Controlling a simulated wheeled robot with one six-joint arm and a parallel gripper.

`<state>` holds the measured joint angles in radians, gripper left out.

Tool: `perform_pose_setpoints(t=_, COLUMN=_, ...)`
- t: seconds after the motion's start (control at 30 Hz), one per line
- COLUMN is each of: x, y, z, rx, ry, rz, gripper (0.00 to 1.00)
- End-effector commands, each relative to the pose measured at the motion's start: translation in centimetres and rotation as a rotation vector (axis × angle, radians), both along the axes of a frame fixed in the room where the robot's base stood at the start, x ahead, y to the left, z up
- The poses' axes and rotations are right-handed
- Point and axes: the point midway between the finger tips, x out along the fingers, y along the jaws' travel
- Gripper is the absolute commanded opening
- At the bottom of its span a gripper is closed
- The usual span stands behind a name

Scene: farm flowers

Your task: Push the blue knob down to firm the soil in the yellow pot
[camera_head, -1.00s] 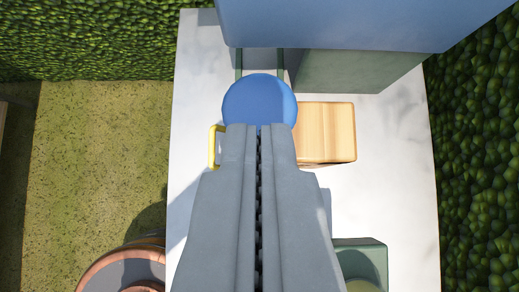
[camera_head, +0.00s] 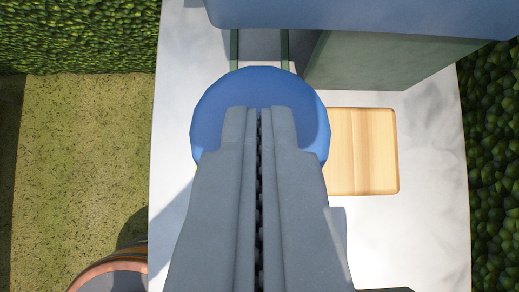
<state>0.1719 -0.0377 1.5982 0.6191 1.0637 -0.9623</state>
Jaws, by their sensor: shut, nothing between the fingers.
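The round blue knob (camera_head: 208,125) lies under and around the tips of my gripper (camera_head: 259,110) in the camera view. My gripper is shut and empty, its fingertips over the knob's upper middle. From above I cannot tell whether the tips touch the knob. The yellow pot is almost wholly hidden behind the knob and my fingers, and its soil cannot be seen.
A light wooden block (camera_head: 365,150) lies right of the knob on the white table (camera_head: 430,150). A large blue and green box-like body (camera_head: 360,62) stands at the back. A round brown pot (camera_head: 105,275) is at lower left. Hedges (camera_head: 80,35) border the scene.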

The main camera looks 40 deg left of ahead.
Motion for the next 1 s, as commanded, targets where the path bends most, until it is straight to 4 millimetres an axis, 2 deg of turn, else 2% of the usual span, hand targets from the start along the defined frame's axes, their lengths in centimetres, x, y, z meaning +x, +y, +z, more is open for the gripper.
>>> perform_pose_setpoints(t=0.23, x=0.0, y=0.0, z=-0.7, rx=0.001, ry=0.002, rz=0.0, gripper=0.0)
perform_pose_setpoints(t=0.4, x=-0.1, y=0.0, z=-3.7, rx=0.001, ry=0.005, rz=0.001, gripper=0.0)
perform_pose_setpoints(t=0.53, x=0.0, y=0.0, z=-5.2, rx=0.001, ry=0.003, rz=0.001, gripper=0.0)
perform_pose_setpoints(t=0.87, x=0.0, y=0.0, z=-5.4, rx=0.0, ry=0.007, rz=0.001, gripper=0.0)
perform_pose_setpoints(t=1.0, x=0.0, y=0.3, z=-4.7, rx=-0.001, ry=0.005, rz=0.002, gripper=0.0)
